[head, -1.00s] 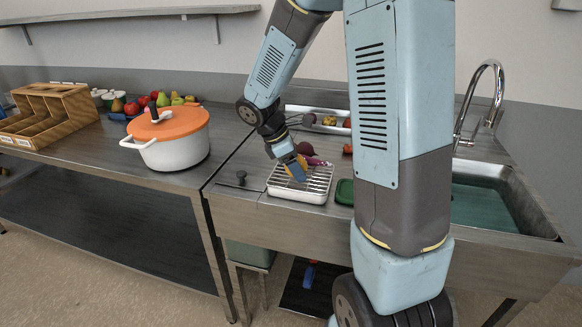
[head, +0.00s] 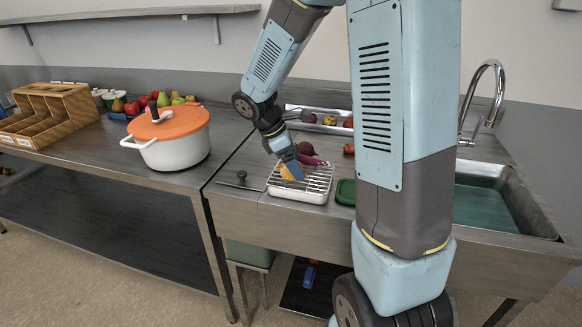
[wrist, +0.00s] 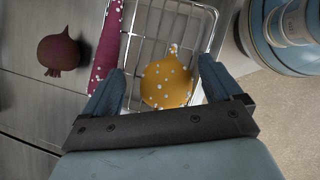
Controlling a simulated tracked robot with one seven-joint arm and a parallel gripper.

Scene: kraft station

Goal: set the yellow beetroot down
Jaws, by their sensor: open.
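The yellow beetroot (wrist: 167,82), speckled with white, rests on the wire rack of a white tray (wrist: 194,18). My gripper (wrist: 162,74) is open, with one finger on each side of the beetroot and a visible gap at both sides in the wrist view. In the head view, my gripper (head: 291,172) is low over the tray (head: 313,197), and the yellow beetroot (head: 287,173) shows only in part beside the fingers.
A magenta, white-speckled vegetable (wrist: 107,42) lies along the rack's left side. A dark beetroot (wrist: 60,53) lies on the counter left of it. A white pot with an orange lid (head: 170,124) stands left; the sink (head: 490,205) is right. A green tray (head: 345,191) is close by.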

